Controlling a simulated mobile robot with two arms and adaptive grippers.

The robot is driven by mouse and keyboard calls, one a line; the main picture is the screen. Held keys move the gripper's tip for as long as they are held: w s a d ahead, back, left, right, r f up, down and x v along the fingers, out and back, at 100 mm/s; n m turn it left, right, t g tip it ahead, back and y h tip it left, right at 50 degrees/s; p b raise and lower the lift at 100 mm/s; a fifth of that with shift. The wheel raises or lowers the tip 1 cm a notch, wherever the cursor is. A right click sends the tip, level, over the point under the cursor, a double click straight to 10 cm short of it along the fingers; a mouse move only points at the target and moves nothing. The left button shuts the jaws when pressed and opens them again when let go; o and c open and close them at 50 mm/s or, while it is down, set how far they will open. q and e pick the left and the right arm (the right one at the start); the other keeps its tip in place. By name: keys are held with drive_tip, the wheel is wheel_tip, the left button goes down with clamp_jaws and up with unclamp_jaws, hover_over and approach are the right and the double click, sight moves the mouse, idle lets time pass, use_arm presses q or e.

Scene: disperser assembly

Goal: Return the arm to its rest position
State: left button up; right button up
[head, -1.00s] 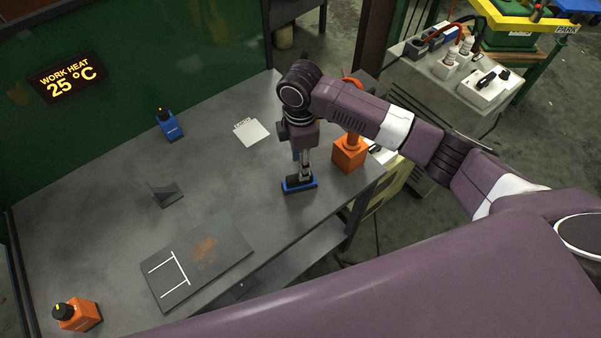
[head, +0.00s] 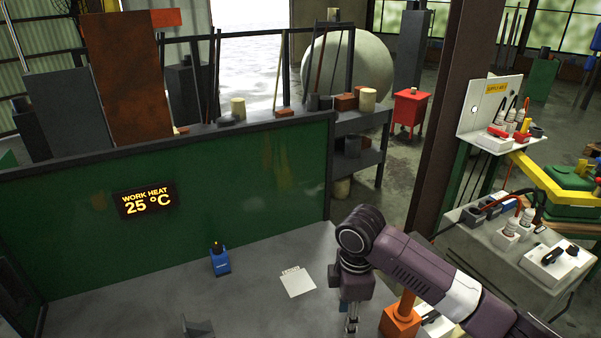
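My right arm comes in from the right in the head view. Its gripper (head: 351,322) points down over the right part of the grey workbench (head: 120,312). The fingertips run into the bottom edge of the picture, so I cannot see whether they are open or hold anything. My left gripper is not in view.
A blue device (head: 220,262) and a white card (head: 297,281) lie on the bench. An orange device (head: 400,318) stands close to the right of my gripper. A green back panel (head: 250,185) with a "WORK HEAT 25 °C" sign (head: 146,200) closes the bench's rear. A side table (head: 480,250) stands at right.

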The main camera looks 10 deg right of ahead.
drive_tip(key=s+a+f+m+t+y, duration=0.25)
drive_tip(key=s+a+f+m, duration=0.45)
drive_tip(key=s, duration=0.5)
drive_tip(key=s+d+f+m+t+h, duration=0.1)
drive_tip(key=s+d+f+m+h, duration=0.1)
drive_tip(key=s+d+m, duration=0.9)
wheel_tip(320, 180, down, 27)
drive_tip(key=s+d+n+g+b, duration=0.1)
drive_tip(key=s+n+b, duration=0.1)
drive_tip(key=s+n, duration=0.1)
drive_tip(key=s+d+f, duration=0.1)
drive_tip(key=s+f, duration=0.7)
drive_tip(key=f, duration=0.1)
drive_tip(key=s+d+f+g, duration=0.1)
drive_tip(key=s+d+f, duration=0.1)
drive_tip(key=s+f, duration=0.6)
drive_tip(key=shift+s+d+f+b, duration=0.25)
drive_tip(key=shift+s+f+b, duration=0.1)
drive_tip(key=shift+s+b, duration=0.05)
